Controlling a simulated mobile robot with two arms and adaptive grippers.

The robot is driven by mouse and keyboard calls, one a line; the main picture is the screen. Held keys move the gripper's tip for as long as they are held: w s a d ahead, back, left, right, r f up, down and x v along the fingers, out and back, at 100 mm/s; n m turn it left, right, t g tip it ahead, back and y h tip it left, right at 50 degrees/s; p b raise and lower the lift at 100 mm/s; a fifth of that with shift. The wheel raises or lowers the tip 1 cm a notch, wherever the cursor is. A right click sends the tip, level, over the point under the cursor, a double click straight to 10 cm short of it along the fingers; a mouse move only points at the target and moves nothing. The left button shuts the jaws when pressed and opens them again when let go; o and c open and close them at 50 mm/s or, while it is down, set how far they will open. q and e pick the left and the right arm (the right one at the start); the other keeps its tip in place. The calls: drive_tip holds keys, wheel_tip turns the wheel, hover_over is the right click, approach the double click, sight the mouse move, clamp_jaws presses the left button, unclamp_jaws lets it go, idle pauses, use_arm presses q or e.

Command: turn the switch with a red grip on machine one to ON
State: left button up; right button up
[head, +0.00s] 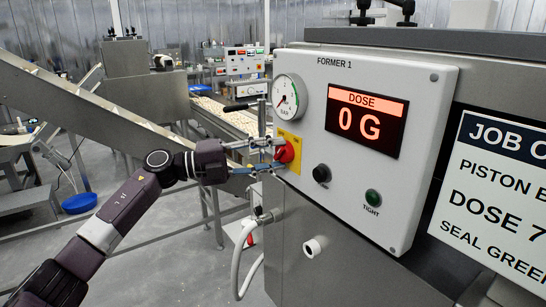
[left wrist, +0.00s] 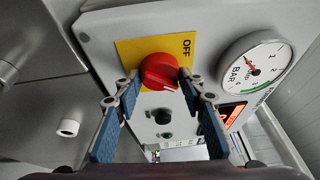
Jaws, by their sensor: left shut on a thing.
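The panel of machine one (head: 345,75), labelled FORMER 1, carries a rotary switch with a red grip (head: 284,153) on a yellow plate (head: 293,140). My left gripper (head: 276,154) reaches in from the left and is shut on the red grip. In the left wrist view the two fingertips (left wrist: 160,76) lie on either side of the red grip (left wrist: 159,70). The word OFF is readable on the yellow plate (left wrist: 127,49) there; ON is not visible. A small white mark shows on the grip's lower edge. My right gripper is not in view.
A pressure gauge (head: 289,97) sits just above the switch. The dose display (head: 366,120) reads 0 G. A black knob (head: 321,173) and a green TIGHT button (head: 372,197) are to the lower right. A white hose (head: 237,265) hangs below the panel.

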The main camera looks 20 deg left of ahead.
use_arm(q)
drive_tip(key=shift+m+y, duration=0.3)
drive_tip(key=shift+m, duration=0.5)
drive_tip(key=shift+f, duration=0.1)
drive_tip(key=o, duration=1.2)
drive_tip(key=shift+c, duration=0.2)
drive_tip(key=v, duration=1.2)
drive_tip(key=shift+w, duration=0.1)
